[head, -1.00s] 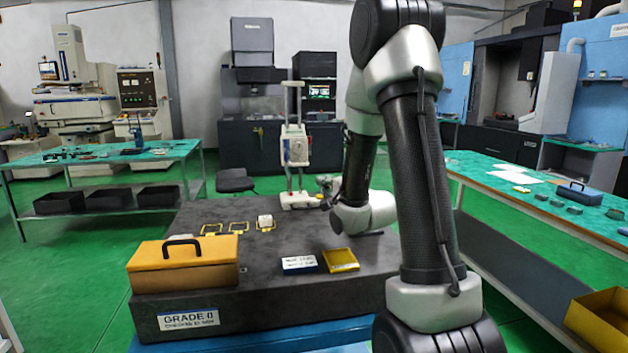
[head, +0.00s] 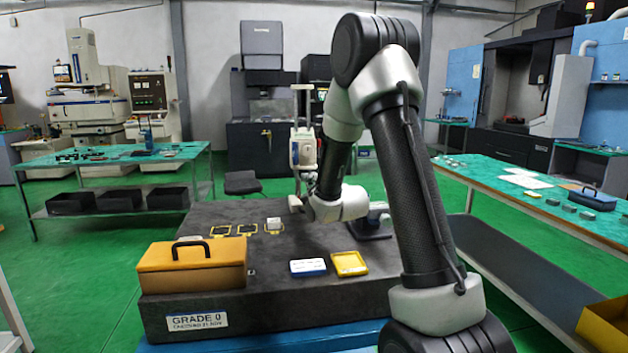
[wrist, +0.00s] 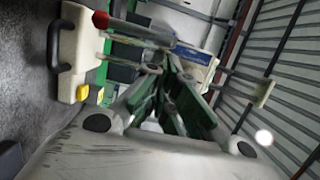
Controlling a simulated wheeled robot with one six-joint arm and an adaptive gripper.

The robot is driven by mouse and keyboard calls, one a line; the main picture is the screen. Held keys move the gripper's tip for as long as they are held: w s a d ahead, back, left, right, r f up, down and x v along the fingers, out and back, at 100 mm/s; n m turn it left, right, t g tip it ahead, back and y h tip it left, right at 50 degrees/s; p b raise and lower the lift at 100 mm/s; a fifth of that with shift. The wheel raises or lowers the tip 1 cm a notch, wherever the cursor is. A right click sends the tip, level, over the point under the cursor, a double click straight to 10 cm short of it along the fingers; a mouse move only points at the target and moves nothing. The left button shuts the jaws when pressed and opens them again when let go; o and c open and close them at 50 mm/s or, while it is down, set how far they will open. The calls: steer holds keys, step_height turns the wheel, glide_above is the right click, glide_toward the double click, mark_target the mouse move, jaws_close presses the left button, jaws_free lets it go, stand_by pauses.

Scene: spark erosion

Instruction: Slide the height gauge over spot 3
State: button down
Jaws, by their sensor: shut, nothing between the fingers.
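The height gauge (head: 303,150) stands upright near the back of the dark granite plate (head: 330,300), with a pale body on twin columns. My gripper (wrist: 178,95) is shut and empty, close to the gauge's columns; contact cannot be told. In the head view it is mostly hidden by my wrist, just right of the gauge. In the wrist view the gauge's pale base (wrist: 82,48) with a black handle lies at upper left. Yellow-outlined spots (head: 220,231) lie in a row left of the gauge. A small white block (head: 274,224) sits on the rightmost visible one. Spot numbers are unreadable.
An orange case (head: 192,268) stands at the plate's front left. A blue-white box (head: 308,267) and a yellow tray (head: 350,263) lie near the front middle. A dark-based item (head: 375,225) stands right of my wrist. The plate between the spots and case looks mostly clear.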

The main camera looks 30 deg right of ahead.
steer(key=w+a, duration=0.2)
steer(key=a, duration=0.6)
steer(key=shift+w, duration=0.2)
steer(key=shift+a, duration=0.1)
